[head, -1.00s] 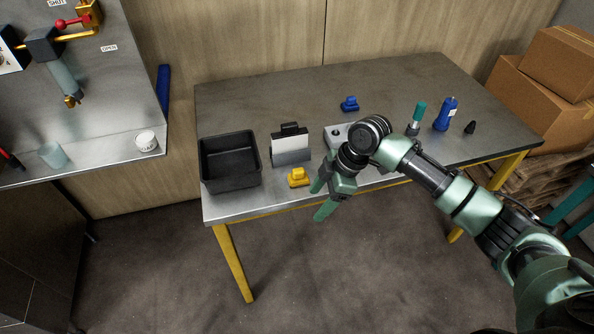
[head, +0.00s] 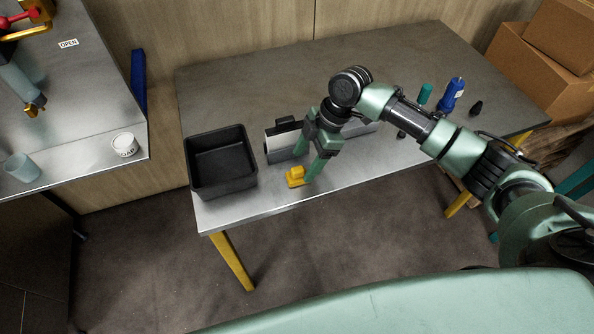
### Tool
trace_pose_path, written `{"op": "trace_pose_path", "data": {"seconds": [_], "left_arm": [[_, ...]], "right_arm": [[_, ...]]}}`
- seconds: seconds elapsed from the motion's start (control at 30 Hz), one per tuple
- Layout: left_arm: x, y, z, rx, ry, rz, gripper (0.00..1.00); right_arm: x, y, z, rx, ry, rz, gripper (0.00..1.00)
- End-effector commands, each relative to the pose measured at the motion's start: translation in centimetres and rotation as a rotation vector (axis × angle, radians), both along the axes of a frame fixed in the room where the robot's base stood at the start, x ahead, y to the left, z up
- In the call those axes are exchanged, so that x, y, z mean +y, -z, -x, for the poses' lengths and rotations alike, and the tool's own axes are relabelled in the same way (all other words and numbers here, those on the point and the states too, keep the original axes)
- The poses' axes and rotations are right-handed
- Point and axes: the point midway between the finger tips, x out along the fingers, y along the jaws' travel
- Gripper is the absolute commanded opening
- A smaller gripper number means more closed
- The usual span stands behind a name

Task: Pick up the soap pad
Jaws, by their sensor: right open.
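No object carries a readable soap pad label. A small yellow block with a raised grip (head: 294,177) lies near the table's front edge in the head view. My right gripper (head: 304,167) is open, pointing down at this block. One green finger comes down just behind it and the other at its right side. I cannot tell whether they touch it, and nothing is clearly held. A white round tub with dark lettering (head: 124,145) stands on the metal counter at the left, away from the gripper. My left gripper is not in view.
A black open bin (head: 221,165) stands left of the yellow block. A grey and white box-like item (head: 284,143) is close behind the gripper. A blue bottle (head: 452,95) and a teal-handled tool (head: 425,94) stand at the right. The table's back is clear.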

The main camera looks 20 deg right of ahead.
Motion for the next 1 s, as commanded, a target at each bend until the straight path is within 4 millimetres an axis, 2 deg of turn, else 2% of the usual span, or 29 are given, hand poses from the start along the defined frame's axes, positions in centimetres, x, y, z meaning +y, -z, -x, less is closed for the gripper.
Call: {"op": "trace_pose_path", "data": {"seconds": [0.1,0.3,0.57,0.6,0.83,1.0], "left_arm": [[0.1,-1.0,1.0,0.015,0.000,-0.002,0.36],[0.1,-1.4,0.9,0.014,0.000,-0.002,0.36],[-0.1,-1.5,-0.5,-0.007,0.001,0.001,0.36],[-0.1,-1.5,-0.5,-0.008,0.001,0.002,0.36],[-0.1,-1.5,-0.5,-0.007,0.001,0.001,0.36],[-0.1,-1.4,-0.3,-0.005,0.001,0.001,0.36]], "right_arm": [[1.0,1.3,0.1,0.004,-0.001,-0.001,0.66],[2.0,3.8,0.1,0.001,0.001,-0.001,0.66],[2.1,4.3,0.0,-0.001,0.000,0.001,0.66],[2.1,4.3,0.0,-0.001,0.000,0.000,0.64],[2.1,4.3,0.0,-0.001,0.000,0.000,0.01],[2.1,4.2,0.0,-0.001,0.000,0.000,0.01]]}}
